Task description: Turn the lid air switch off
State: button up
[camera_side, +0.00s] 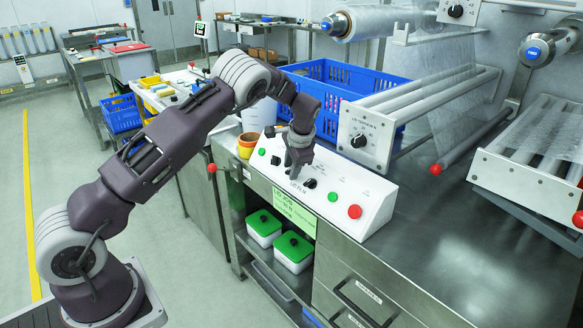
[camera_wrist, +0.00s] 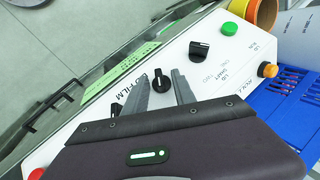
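The white control panel (camera_side: 375,195) carries black rotary switches, and I cannot read which one is labelled lid air. In the wrist view, one black switch (camera_wrist: 199,50) is clear of my fingers, toward the green button (camera_wrist: 230,29). A third dark knob (camera_wrist: 115,108) is partly hidden. My gripper (camera_wrist: 161,75) points at the panel with its two fingers apart and nothing seen held. In the side view, my gripper (camera_side: 293,172) is low over the panel, hiding part of it.
An orange button (camera_wrist: 267,70) stands near the panel's edge. Green (camera_side: 333,196) and red (camera_side: 354,211) buttons stand right of my gripper. A blue crate (camera_side: 345,80) and film rollers (camera_side: 430,95) stand behind. A yellow-orange cup (camera_side: 247,146) is at the left.

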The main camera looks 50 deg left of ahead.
grip_shut()
jog(key=n+h, duration=0.2)
jog(key=a+n+h, duration=0.1)
jog(key=h, duration=0.1)
jog(key=shift+r+n+g+h, duration=0.1)
jog(key=shift+n+g+h, duration=0.2)
jog(key=shift+n+h, duration=0.1)
jog(key=n+h, duration=0.1)
jog(key=h, duration=0.1)
jog(key=n+h, duration=0.2)
jog(key=shift+a, duration=0.35)
jog(key=shift+n+t+h, duration=0.3)
jog(key=shift+t, duration=0.1)
dwell(0.3)
grip_release()
